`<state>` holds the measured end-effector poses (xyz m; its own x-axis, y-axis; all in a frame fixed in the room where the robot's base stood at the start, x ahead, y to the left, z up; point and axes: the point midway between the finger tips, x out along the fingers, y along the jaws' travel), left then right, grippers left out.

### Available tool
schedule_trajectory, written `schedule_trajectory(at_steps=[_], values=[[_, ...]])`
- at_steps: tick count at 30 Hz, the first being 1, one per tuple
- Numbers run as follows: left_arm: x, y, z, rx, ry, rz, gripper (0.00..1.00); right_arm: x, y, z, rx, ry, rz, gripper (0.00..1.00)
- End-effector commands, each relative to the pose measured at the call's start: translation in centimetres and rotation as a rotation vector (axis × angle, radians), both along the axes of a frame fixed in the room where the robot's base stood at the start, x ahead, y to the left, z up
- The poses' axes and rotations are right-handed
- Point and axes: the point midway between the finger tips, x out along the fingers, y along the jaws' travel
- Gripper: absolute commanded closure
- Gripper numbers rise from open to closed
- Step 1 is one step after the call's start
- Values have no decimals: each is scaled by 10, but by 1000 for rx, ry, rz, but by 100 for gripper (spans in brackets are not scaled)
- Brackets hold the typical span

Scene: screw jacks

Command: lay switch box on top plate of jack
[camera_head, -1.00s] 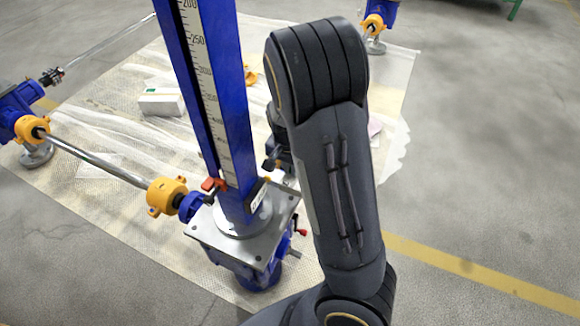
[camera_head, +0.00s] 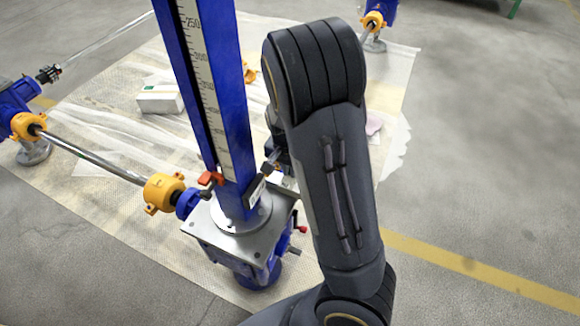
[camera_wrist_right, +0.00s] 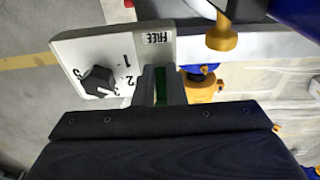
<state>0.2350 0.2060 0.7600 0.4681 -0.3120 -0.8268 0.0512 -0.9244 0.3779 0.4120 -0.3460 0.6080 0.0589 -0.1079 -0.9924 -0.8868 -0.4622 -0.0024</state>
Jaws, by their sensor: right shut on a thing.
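The switch box (camera_wrist_right: 92,48) is a pale grey box with a black knob, several numerals and the label FREE on its side. My right gripper (camera_wrist_right: 162,88) is shut on it at the edge by the label. In the head view the box seems to show edge-on as a small dark and white piece beside the blue scaled column. My right arm hides most of the gripper there. The jack's grey metal top plate (camera_head: 213,237) lies around the column's foot, just below the box. I cannot tell whether box and plate touch. My left gripper is not in view.
The tall blue column (camera_head: 222,95) with a white scale rises at the plate, close to my right arm. A shaft with a yellow coupling (camera_head: 163,193) meets the jack from the left. A white box (camera_head: 160,99) lies on the sheeting behind. The floor at right is clear.

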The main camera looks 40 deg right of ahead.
Motion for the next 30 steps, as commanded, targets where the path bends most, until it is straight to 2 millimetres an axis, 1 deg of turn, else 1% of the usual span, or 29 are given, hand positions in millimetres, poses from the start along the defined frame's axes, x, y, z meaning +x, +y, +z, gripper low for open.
schedule_trajectory(at_steps=[10,28,30], values=[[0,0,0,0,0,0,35,1,0,0,0,-4,-1,100],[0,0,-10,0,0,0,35,1,0,-15,-1,-3,-1,100],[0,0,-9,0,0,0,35,1,0,-14,0,-4,-1,100]])
